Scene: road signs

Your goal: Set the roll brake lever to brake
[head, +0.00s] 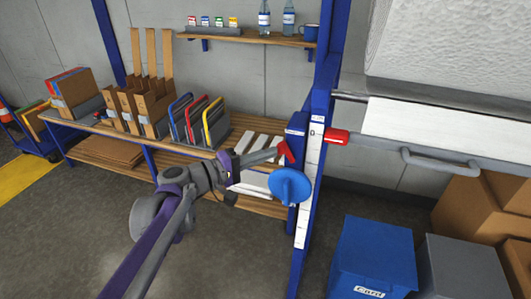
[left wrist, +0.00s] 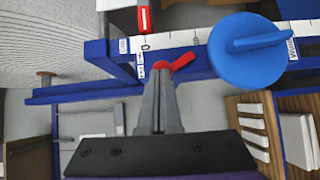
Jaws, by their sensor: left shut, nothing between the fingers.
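A small red lever (head: 285,150) sits on the blue post, near the top of its white scale. It also shows in the left wrist view (left wrist: 182,61), slanting up to the right from its pivot. My left gripper (head: 275,154) is shut and empty, with its fingertips (left wrist: 161,72) right at the lever's pivot end. I cannot tell whether they touch it. Small white labels (left wrist: 124,45) are near the lever, too small to read for sure. My right gripper is not in view.
A blue round knob (head: 290,187) is on the post just below the lever. A red-ended bar (head: 337,136) and the white roll (head: 440,123) are to the right. A wooden bench (head: 95,125) stands behind. A blue bin (head: 372,255) stands at lower right.

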